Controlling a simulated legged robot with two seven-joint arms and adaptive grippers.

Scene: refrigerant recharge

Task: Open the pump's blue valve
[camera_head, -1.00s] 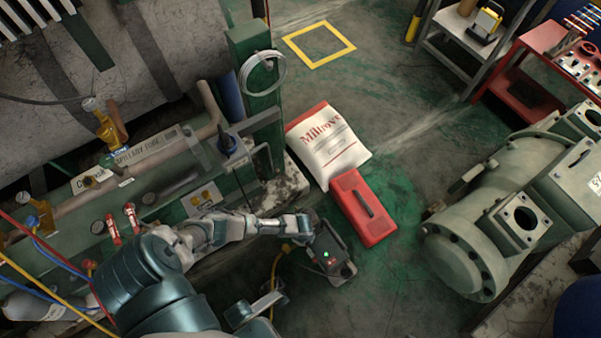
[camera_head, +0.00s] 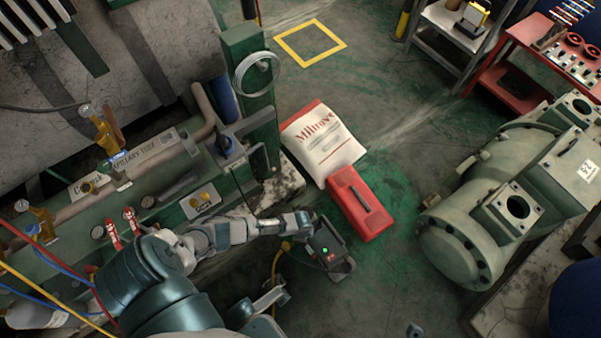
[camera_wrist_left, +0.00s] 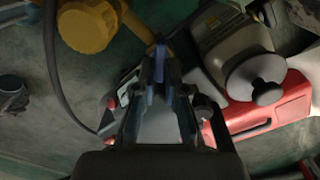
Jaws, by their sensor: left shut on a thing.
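The pump (camera_head: 326,251) is a small dark and grey unit on the floor with a green light and a red mark on its panel. My left arm reaches to it from the left in the head view. In the left wrist view my left gripper (camera_wrist_left: 161,68) is shut on a small blue part, the blue valve (camera_wrist_left: 158,52), between its fingertips. The fingers hide much of the valve, so its turn cannot be told. A yellow fitting (camera_wrist_left: 90,25) with a dark hose is beside it.
A red case (camera_head: 361,202) lies just right of the pump, with a white and red sack (camera_head: 322,144) behind it. A green machine with gauges (camera_head: 150,185) stands at left. A large grey-green compressor (camera_head: 470,240) is at right. Open floor lies between.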

